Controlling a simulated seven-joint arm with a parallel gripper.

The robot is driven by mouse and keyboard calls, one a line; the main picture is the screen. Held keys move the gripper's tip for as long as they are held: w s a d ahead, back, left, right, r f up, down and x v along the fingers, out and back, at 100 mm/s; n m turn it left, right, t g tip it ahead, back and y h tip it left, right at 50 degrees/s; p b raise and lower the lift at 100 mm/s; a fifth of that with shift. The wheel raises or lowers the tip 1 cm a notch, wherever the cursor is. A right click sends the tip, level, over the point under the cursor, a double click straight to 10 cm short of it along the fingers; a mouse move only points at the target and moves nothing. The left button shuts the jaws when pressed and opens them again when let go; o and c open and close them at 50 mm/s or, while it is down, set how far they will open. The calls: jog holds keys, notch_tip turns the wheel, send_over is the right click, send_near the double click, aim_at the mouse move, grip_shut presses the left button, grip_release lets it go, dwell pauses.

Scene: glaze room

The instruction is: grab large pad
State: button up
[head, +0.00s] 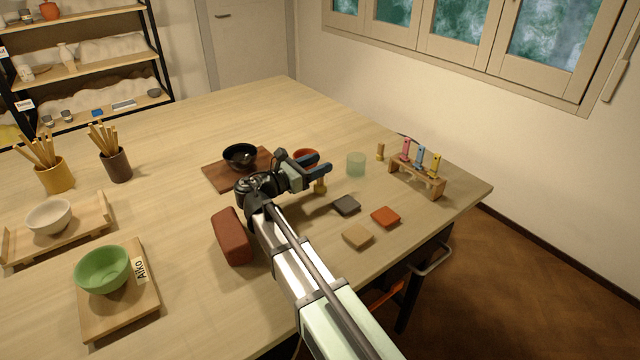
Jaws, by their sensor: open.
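Three flat square pads lie apart on the table, right of my gripper: a dark grey pad (345,205), an orange pad (385,216) and a tan pad (357,236). The tan one looks slightly the largest, but the sizes are close. A thick red-brown rounded block (231,237) lies left of my arm; I cannot tell whether it counts as a pad. My gripper (318,166) is open, its dark blue fingers pointing right, above the table and behind the pads. It holds nothing that I can see.
A small brass-coloured piece (320,187) stands below the fingers, and a red-orange bowl (306,156) is partly hidden behind them. A black bowl (239,156) sits on a brown board. A pale green glass (356,163) and a wooden rack (417,180) with coloured tools stand behind the pads.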

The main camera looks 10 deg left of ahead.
aim_at(323, 183)
notch_tip(323, 183, down, 4)
jog(key=shift+r, duration=0.25)
jog(key=shift+f+x, duration=0.2)
jog(key=shift+x, duration=0.85)
jog(key=shift+w+d, duration=0.3)
jog(key=shift+w, duration=0.05)
grip_shut()
